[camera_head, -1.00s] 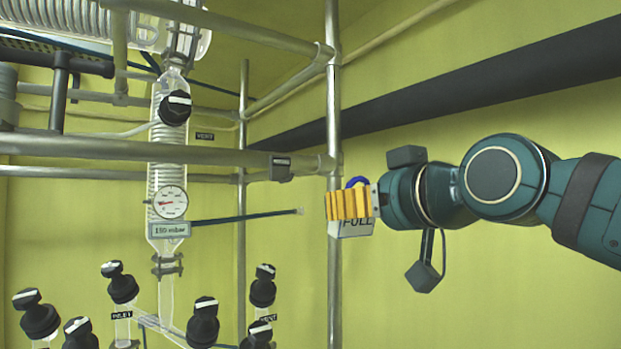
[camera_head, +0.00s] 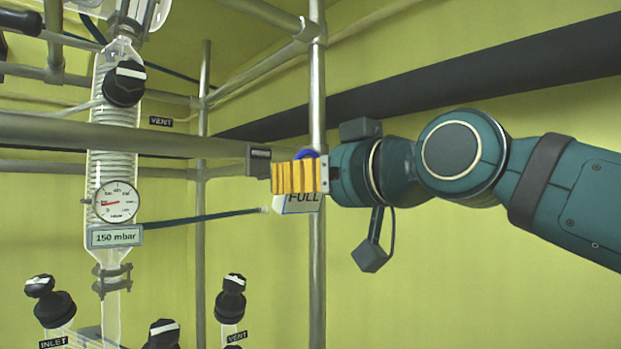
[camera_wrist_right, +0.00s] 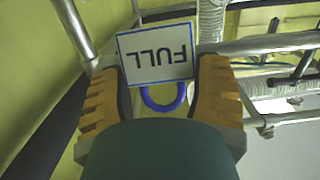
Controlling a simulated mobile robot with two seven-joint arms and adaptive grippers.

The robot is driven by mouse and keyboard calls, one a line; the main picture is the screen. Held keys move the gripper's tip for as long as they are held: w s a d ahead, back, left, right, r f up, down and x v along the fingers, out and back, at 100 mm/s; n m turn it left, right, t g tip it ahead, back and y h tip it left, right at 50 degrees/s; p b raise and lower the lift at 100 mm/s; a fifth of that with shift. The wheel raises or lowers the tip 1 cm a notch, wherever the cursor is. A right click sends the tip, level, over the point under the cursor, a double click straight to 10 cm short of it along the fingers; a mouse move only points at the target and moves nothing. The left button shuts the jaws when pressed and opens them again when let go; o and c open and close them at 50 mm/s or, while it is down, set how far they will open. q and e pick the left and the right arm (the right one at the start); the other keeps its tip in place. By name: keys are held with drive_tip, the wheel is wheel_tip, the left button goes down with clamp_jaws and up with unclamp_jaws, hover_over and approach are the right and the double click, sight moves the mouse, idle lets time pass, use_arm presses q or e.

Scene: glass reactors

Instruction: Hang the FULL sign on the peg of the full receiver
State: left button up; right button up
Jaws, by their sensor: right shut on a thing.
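My right gripper (camera_head: 288,178), with its ribbed yellow fingers, is shut on the FULL sign (camera_head: 302,203) in front of an upright metal post. The sign is a white plate with a blue border and a blue ring (camera_head: 306,154). In the head view the plate shows partly below the fingers and the ring above them. In the right wrist view the sign (camera_wrist_right: 157,55) sits between the fingers, its lettering upside down, with the ring (camera_wrist_right: 163,98) nearer the palm. I cannot clearly make out the full receiver or its peg. My left gripper is not in view.
A glass column with a gauge (camera_head: 117,202) and a "150 mbar" label (camera_head: 115,237) stands at left. A dark rod with a pale tip (camera_head: 264,210) extends toward the sign. Metal rails (camera_head: 150,138) and the post (camera_head: 317,270) lie close around the gripper. Black-capped fittings (camera_head: 231,298) stand below.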

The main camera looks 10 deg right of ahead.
drive_tip(key=shift+w+a, duration=0.35)
drive_tip(key=shift+w, duration=0.1)
drive_tip(key=shift+p+x, duration=1.7)
drive_tip(key=shift+x, duration=2.55)
drive_tip(key=shift+w+a, duration=0.1)
drive_tip(key=shift+w, duration=0.05)
drive_tip(key=shift+f+b, duration=0.55)
drive_tip(key=shift+f, duration=0.05)
drive_tip(key=o, duration=1.2)
drive_tip(key=shift+c, duration=0.2)
